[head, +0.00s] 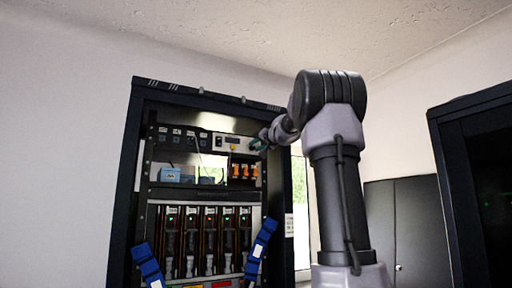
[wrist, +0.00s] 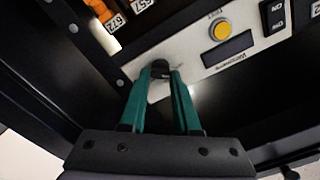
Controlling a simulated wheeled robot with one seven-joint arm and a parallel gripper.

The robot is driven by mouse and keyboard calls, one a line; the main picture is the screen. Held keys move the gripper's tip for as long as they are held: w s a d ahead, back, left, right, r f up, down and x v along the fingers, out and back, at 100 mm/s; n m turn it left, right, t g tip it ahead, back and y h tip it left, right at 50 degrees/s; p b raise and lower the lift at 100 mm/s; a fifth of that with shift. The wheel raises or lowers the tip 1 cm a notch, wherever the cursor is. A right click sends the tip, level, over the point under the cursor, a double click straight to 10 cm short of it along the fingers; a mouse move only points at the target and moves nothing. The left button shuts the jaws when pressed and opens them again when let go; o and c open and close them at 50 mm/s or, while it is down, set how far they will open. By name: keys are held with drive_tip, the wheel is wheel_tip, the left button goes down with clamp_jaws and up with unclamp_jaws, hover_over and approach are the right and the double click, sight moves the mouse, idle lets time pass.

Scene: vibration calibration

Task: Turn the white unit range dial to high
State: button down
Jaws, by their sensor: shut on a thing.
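The white unit (wrist: 200,62) is a pale panel in the rack, set diagonally in the wrist view, with a yellow round button, a dark display and black switches. Its black dial (wrist: 160,68) sits near the panel's end, between the tips of my gripper (wrist: 161,77). The two green fingers are closed on the dial from both sides. The dial's marks and pointer are too small or hidden to read. In the head view, my gripper (head: 260,143) reaches the right part of the white unit (head: 224,143), and the dial is hidden there.
A dark rack frame (head: 123,180) surrounds the units. Orange switches (head: 242,171) sit just below the white unit. Blue handles (head: 262,240) stick out lower down. A second dark cabinet (head: 470,130) stands at the right.

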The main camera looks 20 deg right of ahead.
drive_tip(key=m, duration=1.7)
drive_tip(key=shift+d+f, duration=0.1)
drive_tip(key=shift+f, duration=0.25)
drive_tip(key=m, duration=0.5)
drive_tip(key=shift+f+m, duration=0.1)
drive_tip(key=shift+m, duration=0.2)
drive_tip(key=c, duration=0.6)
unclamp_jaws()
drive_tip(key=shift+c, duration=0.2)
drive_tip(key=shift+s, duration=0.1)
